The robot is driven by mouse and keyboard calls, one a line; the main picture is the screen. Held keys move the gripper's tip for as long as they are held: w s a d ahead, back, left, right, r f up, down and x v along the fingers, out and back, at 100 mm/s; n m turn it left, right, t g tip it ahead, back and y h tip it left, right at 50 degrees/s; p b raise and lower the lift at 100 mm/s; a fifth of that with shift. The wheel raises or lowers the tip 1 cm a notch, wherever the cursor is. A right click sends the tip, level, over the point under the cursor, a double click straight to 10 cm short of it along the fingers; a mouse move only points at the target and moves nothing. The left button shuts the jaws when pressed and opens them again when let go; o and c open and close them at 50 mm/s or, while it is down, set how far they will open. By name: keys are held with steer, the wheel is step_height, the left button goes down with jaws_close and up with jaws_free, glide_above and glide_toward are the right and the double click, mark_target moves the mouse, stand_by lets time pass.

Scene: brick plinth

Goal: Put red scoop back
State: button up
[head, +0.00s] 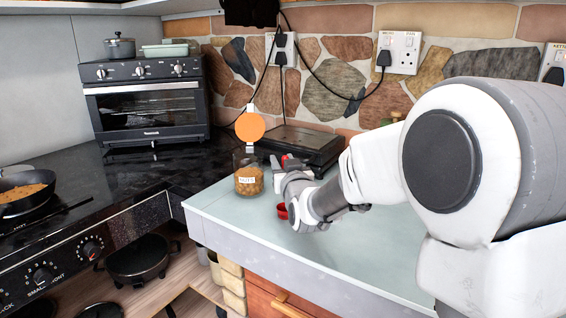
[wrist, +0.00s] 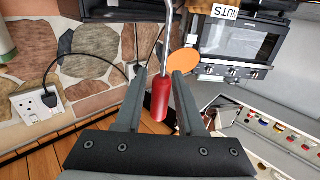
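The red scoop shows in the wrist view as a red handle (wrist: 160,98) with a thin metal rod running up out of the picture; its bowl is not seen there. My gripper (wrist: 160,78) has one finger on each side of the handle, close to it, and seems shut on it. In the head view my gripper (head: 290,178) is above the counter, just right of the glass jar (head: 249,180) labelled NUTS, with bits of red (head: 286,159) at its fingers. An orange disc (head: 250,127) stands above the jar; it also shows in the wrist view (wrist: 184,62).
A small red cup-like item (head: 282,212) sits on the pale counter (head: 330,245) below my gripper. A dark flat appliance (head: 303,143) is behind it. A toaster oven (head: 147,98) stands at back left, a stove with a pan (head: 22,190) at left. The counter's front is clear.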

steer(key=shift+o, duration=0.6)
steer(key=shift+r, duration=0.15)
steer(key=s+d+f+g+h, duration=0.1)
steer(key=s+d+g, duration=0.3)
steer(key=s, duration=0.8)
steer(key=s+d+f+m+g+h, duration=0.1)
steer(key=s+d+g, duration=0.3)
steer(key=s, duration=0.9)
steer(key=s+d+f+m+g+h+p, duration=0.1)
steer(key=s+d+f+g, duration=0.2)
steer(key=s, duration=1)
steer(key=shift+s+d+g, duration=0.15)
steer(key=shift+d+g, duration=0.35)
steer(key=shift+d, duration=0.65)
